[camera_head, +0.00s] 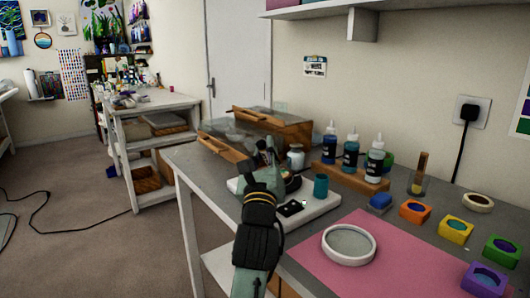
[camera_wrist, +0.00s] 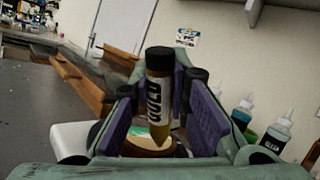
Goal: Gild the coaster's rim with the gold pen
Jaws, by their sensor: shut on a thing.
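My gripper (camera_head: 265,160) is shut on the gold pen (camera_wrist: 158,95), above the near-left part of the workbench. In the head view my gripper mostly hides the pen. A round grey disc with a raised white rim, seemingly the coaster (camera_head: 348,243), lies flat on the pink mat (camera_head: 330,278), to the right of my gripper and apart from it.
A white slab (camera_head: 318,209) with a teal cup (camera_head: 321,186) lies beside my gripper. Dropper bottles stand in a wooden rack (camera_head: 350,178) behind. Coloured blocks (camera_head: 456,230) line the right side. An open wooden case (camera_head: 285,128) sits at the back left. The mat around the coaster is clear.

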